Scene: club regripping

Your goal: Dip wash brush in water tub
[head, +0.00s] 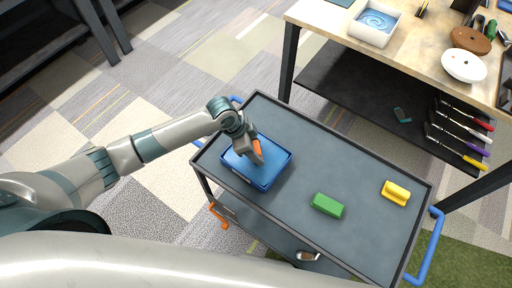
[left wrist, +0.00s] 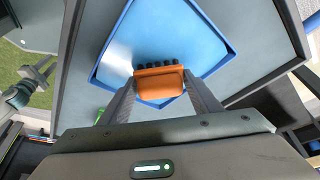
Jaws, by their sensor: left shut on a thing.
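A shallow blue tub (head: 270,178) stands at the left end of the grey cart top. Its glossy light-blue inside shows in the left wrist view (left wrist: 125,40). My left gripper (head: 252,148) is over the tub, shut on the orange wash brush (head: 257,152). In the left wrist view the brush (left wrist: 159,82) sits between the fingertips, its dark bristles facing the tub's inside. I cannot tell whether the bristles touch the surface in it. A grey jointed part at the left of the left wrist view seems to be my right gripper (left wrist: 42,72); its jaws are unclear.
The cart top (head: 300,150) also holds a green block (head: 328,205) and a yellow block (head: 396,192). A workbench (head: 415,50) behind it carries a white box with swirling blue inside (head: 375,22) and a white oval dish (head: 463,66). The cart's middle is clear.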

